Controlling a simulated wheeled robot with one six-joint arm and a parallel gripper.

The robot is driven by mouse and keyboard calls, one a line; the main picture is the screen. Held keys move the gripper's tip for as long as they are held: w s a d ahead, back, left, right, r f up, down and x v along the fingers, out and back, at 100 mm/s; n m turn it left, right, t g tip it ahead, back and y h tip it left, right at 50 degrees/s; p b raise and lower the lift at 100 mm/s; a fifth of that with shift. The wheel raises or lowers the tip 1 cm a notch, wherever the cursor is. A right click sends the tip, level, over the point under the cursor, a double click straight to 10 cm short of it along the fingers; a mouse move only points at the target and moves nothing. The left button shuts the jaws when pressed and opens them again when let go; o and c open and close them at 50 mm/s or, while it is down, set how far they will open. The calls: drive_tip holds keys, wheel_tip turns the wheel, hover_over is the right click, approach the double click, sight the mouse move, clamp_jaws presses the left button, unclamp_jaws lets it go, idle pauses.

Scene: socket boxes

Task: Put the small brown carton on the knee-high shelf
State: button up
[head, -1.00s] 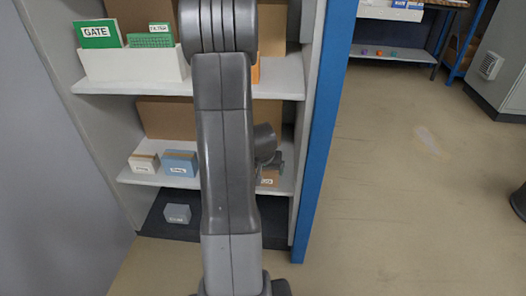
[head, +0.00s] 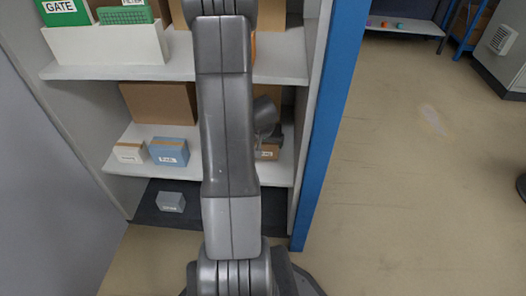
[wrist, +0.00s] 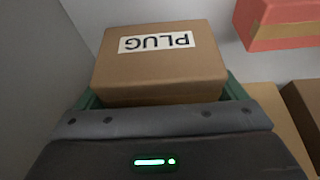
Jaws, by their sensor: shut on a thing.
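The small brown carton (wrist: 160,70), labelled PLUG, sits between the green fingers of my gripper (wrist: 160,92) in the wrist view, and the gripper is shut on it. In the head view a small part of the carton (head: 267,152) shows at the right edge of my arm, over the right part of the lower white shelf (head: 130,170). My arm hides most of the carton and gripper there. I cannot tell whether the carton touches the shelf board.
A white carton (head: 130,152) and a blue carton (head: 168,151) stand on the shelf's left part. A grey box (head: 171,202) lies on the dark bottom. The blue upright (head: 328,130) bounds the right side. A red box (wrist: 280,22) shows in the wrist view.

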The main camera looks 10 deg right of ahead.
sight(264, 151)
drive_tip(key=shift+f+b, duration=1.45)
drive_tip(key=shift+f, duration=0.65)
drive_tip(key=shift+w, duration=0.25)
drive_tip(key=shift+r, duration=0.1)
drive_tip(key=shift+f+b, duration=0.25)
drive_tip(key=shift+b, duration=0.1)
drive_tip(key=o, duration=1)
drive_tip(key=shift+o, duration=0.2)
drive_tip(key=shift+r, duration=0.1)
